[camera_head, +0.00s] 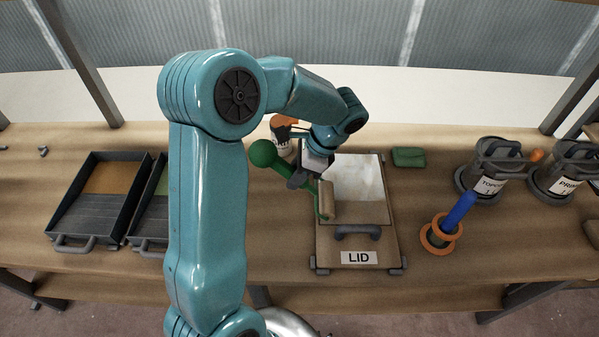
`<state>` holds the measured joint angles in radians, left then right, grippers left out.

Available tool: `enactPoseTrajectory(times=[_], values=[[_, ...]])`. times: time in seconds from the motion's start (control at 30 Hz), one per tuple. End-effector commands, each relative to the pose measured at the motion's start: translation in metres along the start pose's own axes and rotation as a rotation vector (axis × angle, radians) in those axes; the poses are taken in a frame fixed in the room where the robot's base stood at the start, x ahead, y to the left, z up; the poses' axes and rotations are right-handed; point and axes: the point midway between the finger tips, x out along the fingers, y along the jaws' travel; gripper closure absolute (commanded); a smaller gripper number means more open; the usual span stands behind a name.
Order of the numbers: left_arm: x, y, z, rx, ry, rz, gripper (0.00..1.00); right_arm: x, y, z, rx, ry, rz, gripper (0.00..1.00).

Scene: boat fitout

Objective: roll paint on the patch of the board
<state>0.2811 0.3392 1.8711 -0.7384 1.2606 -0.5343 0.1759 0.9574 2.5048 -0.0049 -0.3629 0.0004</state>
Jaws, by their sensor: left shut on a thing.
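The board (382,247) lies on the bench, with a handle and a "LID" label at its near side. A pale whitish patch (358,178) covers its far part. My left gripper (303,178) is above the board's left edge, shut on the green handle of a paint roller (263,153). The roller's tan sleeve (327,199) is at the left edge of the patch; I cannot tell whether it touches. My arm hides part of the handle and of the bench. My right gripper is not in view.
Two dark paint trays (103,222), one partly behind my arm, stand at left. At right stand a blue-handled tool in an orange-rimmed holder (440,236) and paint cans (493,166). An orange-topped container (283,130) stands behind my gripper.

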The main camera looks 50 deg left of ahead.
Motion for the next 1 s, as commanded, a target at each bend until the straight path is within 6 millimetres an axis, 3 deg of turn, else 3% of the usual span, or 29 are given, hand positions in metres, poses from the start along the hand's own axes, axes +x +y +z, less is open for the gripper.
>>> enactPoseTrajectory(times=[0.17, 0.7, 1.0], values=[[-0.010, 0.000, 0.005, 0.000, 0.000, -0.001, 1.00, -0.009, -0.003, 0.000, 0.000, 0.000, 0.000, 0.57], [-0.073, 0.000, 0.035, 0.000, 0.001, -0.001, 1.00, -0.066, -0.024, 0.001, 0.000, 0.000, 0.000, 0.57], [-0.072, 0.000, 0.035, 0.000, 0.000, 0.000, 1.00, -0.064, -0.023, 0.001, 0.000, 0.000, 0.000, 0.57]])
